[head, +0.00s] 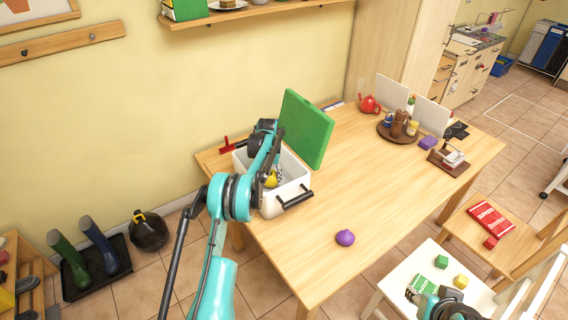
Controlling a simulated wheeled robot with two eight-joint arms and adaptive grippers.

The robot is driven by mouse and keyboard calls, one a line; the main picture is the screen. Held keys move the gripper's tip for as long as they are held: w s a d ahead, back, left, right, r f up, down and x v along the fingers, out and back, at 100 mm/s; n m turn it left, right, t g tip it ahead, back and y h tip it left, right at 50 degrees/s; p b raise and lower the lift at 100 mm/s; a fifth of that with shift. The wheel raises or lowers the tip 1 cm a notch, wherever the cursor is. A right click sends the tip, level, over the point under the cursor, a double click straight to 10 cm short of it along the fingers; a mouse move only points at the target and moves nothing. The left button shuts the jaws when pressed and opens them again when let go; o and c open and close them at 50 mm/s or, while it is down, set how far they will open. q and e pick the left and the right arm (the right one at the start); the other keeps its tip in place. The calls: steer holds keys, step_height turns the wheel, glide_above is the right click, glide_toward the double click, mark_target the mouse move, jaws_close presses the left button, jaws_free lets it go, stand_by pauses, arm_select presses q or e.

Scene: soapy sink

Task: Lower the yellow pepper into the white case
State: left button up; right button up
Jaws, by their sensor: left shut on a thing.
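The white case (270,208) stands open at the left end of the wooden table, with a black handle on its near right side. Its green lid (306,128) stands up behind it. My left arm reaches over the case. My left gripper (273,171) points down at the case opening and is shut on the yellow pepper (271,181). The pepper shows only partly, at the opening; the arm hides much of it, and I cannot tell whether it touches the case bottom.
A purple onion-like item (345,238) lies on the table near its front edge. The middle of the table is clear.

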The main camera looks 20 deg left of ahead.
arm_select(q)
steer(key=shift+f, duration=0.2)
steer(key=o, duration=1.3)
steer(key=shift+o, duration=0.2)
